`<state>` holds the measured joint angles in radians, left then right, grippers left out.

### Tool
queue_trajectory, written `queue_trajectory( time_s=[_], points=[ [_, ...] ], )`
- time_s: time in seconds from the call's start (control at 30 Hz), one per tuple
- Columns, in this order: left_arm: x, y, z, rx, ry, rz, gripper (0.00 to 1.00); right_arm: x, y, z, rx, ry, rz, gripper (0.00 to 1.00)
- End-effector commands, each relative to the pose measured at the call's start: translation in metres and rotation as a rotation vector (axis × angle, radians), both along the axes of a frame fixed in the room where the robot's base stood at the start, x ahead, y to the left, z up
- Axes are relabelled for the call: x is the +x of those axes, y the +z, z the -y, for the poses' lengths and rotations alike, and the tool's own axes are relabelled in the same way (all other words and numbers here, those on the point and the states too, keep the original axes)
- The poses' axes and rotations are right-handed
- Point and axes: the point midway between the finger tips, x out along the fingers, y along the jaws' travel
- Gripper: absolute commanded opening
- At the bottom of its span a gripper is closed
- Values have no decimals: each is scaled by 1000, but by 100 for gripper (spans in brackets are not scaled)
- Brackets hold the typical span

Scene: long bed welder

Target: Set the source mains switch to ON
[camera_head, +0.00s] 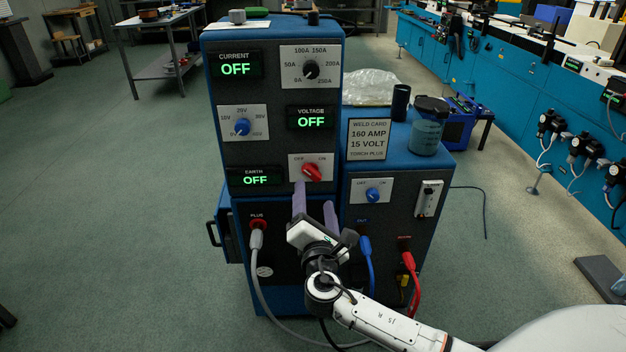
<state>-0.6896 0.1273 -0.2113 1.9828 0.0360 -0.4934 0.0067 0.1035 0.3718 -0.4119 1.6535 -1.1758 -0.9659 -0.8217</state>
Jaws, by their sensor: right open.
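The blue welding source (270,90) stands in the middle, its front facing me. A red rotary knob (311,172) sits on a white plate marked OFF and ON, low on the upper panel. Its exact pointing is hard to tell. The CURRENT display (235,67), VOLTAGE display (311,118) and EARTH display (255,177) all read OFF. My right gripper (315,198) is open, its two purple fingers reaching up to just below the red knob's plate, with nothing between them. Whether a finger touches the panel is unclear. My left gripper is out of view.
A lower blue box (395,190) adjoins at the right, with a blue OFF/ON knob (373,195), a weld card (369,139) reading 160 AMP, 15 VOLT, and a jar (427,130) on top. Grey, blue and red cables hang in front near my arm. Floor left is clear.

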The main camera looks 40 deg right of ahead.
Motion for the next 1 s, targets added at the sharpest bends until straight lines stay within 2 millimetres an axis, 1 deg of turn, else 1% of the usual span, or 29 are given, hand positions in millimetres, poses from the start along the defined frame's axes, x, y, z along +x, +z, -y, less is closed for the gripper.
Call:
queue_trajectory(
  time_s=[0.3,0.5,0.67,0.9,0.93,1.0],
  points=[
    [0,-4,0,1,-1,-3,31,49,0,30,3,-1,1,64],
    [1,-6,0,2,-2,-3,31,72,-1,44,6,1,0,64],
    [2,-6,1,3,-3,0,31,79,-1,49,7,1,0,64],
    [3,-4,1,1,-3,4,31,80,-1,49,9,2,-1,64],
    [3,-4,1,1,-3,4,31,80,-1,49,9,2,-1,62],
    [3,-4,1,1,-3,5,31,80,-1,49,9,2,-1,51]
  ],
)
